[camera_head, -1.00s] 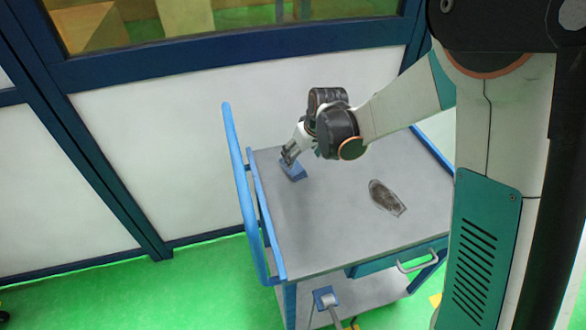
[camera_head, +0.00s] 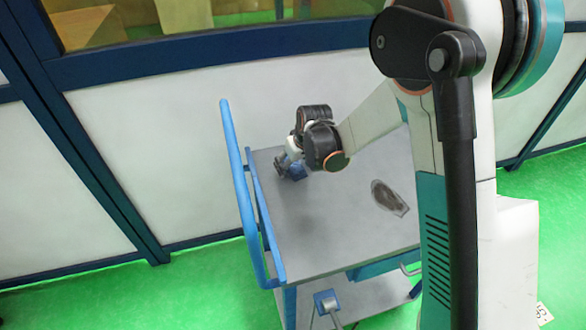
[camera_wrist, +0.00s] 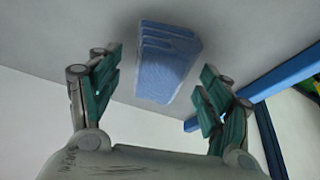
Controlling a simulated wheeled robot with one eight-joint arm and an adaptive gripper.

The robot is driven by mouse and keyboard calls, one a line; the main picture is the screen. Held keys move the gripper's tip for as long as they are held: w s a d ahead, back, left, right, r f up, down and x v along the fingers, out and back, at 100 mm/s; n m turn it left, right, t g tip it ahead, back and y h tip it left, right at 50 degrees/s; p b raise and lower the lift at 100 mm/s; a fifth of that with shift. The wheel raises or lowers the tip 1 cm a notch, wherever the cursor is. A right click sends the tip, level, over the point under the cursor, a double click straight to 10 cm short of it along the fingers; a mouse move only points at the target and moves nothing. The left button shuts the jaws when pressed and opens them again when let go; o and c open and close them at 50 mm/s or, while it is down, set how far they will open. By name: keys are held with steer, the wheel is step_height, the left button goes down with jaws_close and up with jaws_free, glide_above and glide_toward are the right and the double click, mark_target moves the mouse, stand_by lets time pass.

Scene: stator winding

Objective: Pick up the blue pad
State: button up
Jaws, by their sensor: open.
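The blue pad (camera_wrist: 164,72) lies on the grey top of the trolley, and in the wrist view it shows between and just beyond the two spread fingers. My gripper (camera_wrist: 158,90) is open, with a green-padded finger on each side of the pad and a gap to it on both sides. In the head view the blue pad (camera_head: 297,172) is at the far left part of the trolley top, partly hidden by my gripper (camera_head: 281,168) and wrist. Whether the fingers touch the tabletop cannot be told.
The trolley top (camera_head: 320,235) has a blue push handle (camera_head: 240,185) along its left side. A dark, flat oval object (camera_head: 389,197) lies to the right of the pad. A white panelled wall (camera_head: 180,150) stands behind the trolley. Much of the top is clear.

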steer(key=shift+f+b, duration=0.25)
steer(key=shift+b, duration=0.05)
stand_by(0.4)
steer(key=shift+s, duration=0.1)
steer(key=c, duration=1)
